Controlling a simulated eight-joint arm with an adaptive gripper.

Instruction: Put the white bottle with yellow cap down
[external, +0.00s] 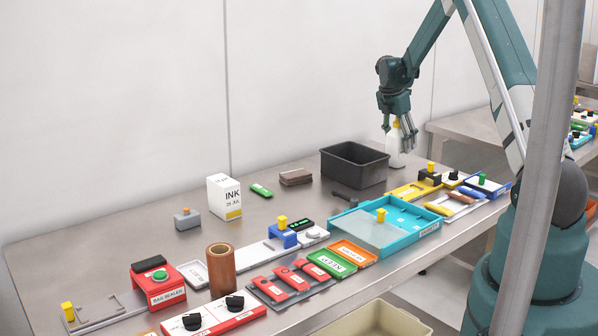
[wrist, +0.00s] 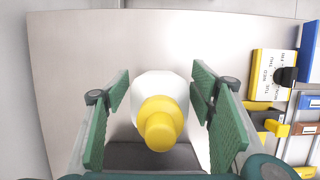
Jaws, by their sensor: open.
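The white bottle (external: 395,155) with a yellow cap stands upright at the far right end of the metal table, just right of the black bin. In the wrist view the bottle (wrist: 151,90) lies between my fingers, its yellow cap (wrist: 160,124) facing the camera. My gripper (external: 399,140) points down over the bottle in the external view. Its green fingers (wrist: 158,105) are open on both sides of the bottle, with a gap visible on each side. The bottle's base appears to be on the table, though a small gap cannot be ruled out.
The black bin (external: 353,164) is close on the left of the bottle. A yellow pill organizer (wrist: 270,75) and a blue-edged tray stand to the right in the wrist view. A cyan tray (external: 385,226) and several labelled boxes fill the table's front. Bare table lies behind the bottle.

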